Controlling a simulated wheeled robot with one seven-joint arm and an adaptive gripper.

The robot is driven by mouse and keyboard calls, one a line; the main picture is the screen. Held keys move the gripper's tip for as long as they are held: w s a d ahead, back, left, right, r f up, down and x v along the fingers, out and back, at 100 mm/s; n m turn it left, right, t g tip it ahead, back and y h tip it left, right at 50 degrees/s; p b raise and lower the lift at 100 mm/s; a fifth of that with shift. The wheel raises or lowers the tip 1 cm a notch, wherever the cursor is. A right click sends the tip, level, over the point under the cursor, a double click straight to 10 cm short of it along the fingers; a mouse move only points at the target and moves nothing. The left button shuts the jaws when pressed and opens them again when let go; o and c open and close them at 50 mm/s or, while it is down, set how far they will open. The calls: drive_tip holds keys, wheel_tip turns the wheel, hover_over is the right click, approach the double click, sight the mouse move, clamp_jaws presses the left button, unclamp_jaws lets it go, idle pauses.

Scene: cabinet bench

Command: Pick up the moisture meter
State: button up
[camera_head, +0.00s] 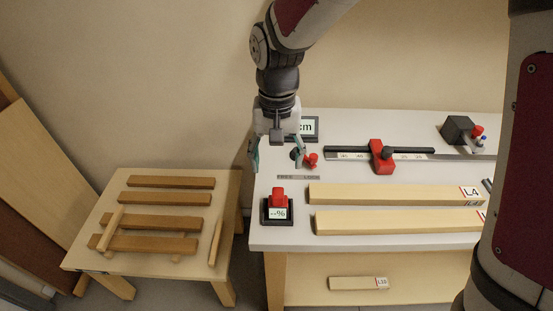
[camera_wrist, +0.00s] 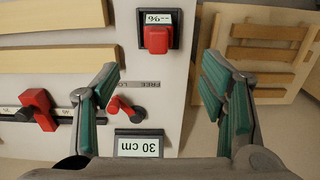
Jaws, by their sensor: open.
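The moisture meter (camera_head: 278,207) is a red block on a dark base with a small "--%" display. It stands near the front left corner of the white bench. In the wrist view the meter (camera_wrist: 157,38) shows at the top, ahead of the fingers and a little left of midway between them. My gripper (camera_head: 278,158) is open and empty, behind the meter near the bench's left edge. In the wrist view its green-padded fingers (camera_wrist: 158,80) are spread wide apart, and nothing is between them touching the pads.
A "30 cm" display (camera_wrist: 139,146) and a red lever (camera_head: 311,160) are close to my gripper. A rail with a red stop (camera_head: 382,157) and wooden bars (camera_head: 395,194) lie to the right. A low wooden table (camera_head: 150,225) with several sticks stands left.

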sight(278, 193)
drive_tip(key=f, duration=0.6)
drive_tip(key=f+p, duration=0.1)
drive_tip(key=f, duration=0.6)
drive_tip(key=shift+s+d+f, duration=0.1)
drive_tip(key=shift+s+f, duration=0.1)
drive_tip(key=c, duration=1.3)
